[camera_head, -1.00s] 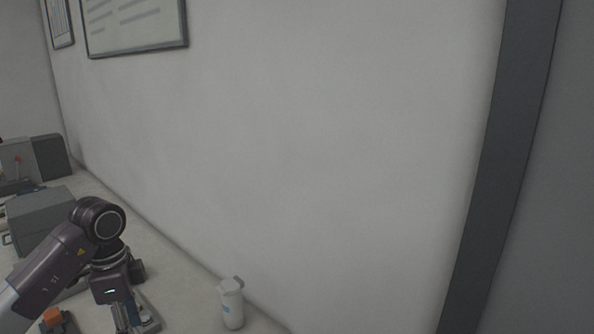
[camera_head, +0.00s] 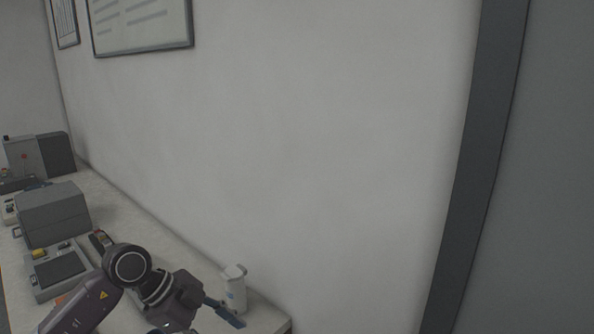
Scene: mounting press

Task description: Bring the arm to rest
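One arm of mine, taken as the left since it comes in from the lower left, reaches over the bench (camera_head: 140,222). Its gripper (camera_head: 224,313) points to the lower right, near the bottom edge of the head view. One bluish finger shows clearly; the other is not clear, so I cannot tell whether it is open or shut. I see nothing held in it. The finger is just in front of a white bottle (camera_head: 236,288) with a pale cap, which stands upright near the wall. I cannot tell whether they touch. My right gripper is not in view.
A grey box-shaped machine (camera_head: 55,215) stands on the bench at left. In front of it is a device with a dark panel (camera_head: 60,271) and a yellow part (camera_head: 39,253). More equipment (camera_head: 38,157) is farther back. The wall (camera_head: 300,150) runs along the bench.

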